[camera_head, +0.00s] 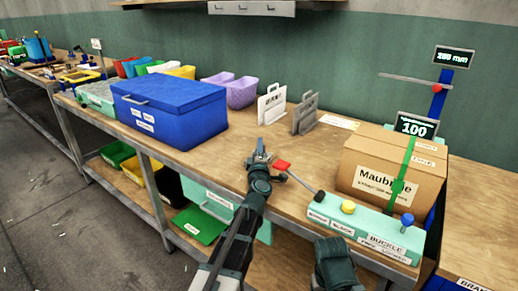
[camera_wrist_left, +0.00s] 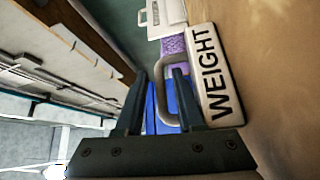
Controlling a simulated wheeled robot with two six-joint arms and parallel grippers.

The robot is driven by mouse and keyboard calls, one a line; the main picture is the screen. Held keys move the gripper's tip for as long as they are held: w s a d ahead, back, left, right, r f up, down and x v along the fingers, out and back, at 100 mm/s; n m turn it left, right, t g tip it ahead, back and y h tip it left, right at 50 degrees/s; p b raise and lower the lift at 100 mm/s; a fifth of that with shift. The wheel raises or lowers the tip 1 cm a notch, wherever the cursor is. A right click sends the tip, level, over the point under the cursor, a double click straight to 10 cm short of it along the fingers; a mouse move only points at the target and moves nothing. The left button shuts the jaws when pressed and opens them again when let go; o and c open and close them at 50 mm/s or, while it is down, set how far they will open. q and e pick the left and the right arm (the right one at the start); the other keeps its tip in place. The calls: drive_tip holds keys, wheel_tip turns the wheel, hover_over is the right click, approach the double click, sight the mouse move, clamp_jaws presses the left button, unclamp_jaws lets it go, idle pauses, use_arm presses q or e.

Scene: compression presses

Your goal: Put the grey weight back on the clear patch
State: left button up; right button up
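The grey weight (camera_wrist_left: 208,75) is close in the left wrist view, with "WEIGHT" on its pale face and a grey loop handle. My left gripper (camera_wrist_left: 158,72) has its fingers apart, one on each side of the handle's bar; gaps show between bar and fingers. In the head view my left gripper (camera_head: 260,150) is over the middle of the bench and hides most of the weight. I cannot tell whether the weight touches the bench. My right arm's end (camera_head: 335,265) is at the bottom edge, its fingers unclear. I cannot pick out a marked clear patch.
A red-tipped lever (camera_head: 283,165) is close right of my left gripper. A blue box (camera_head: 172,108) stands left, a white plate (camera_head: 271,105) and a grey plate (camera_head: 305,114) behind. A strapped carton (camera_head: 375,180) and a pale green panel (camera_head: 365,222) are right. Bare wood (camera_head: 215,155) lies left of the gripper.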

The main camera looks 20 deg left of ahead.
use_arm(q)
drive_tip(key=shift+r, duration=0.15)
drive_tip(key=b+v, duration=0.1)
drive_tip(key=v, duration=1.1)
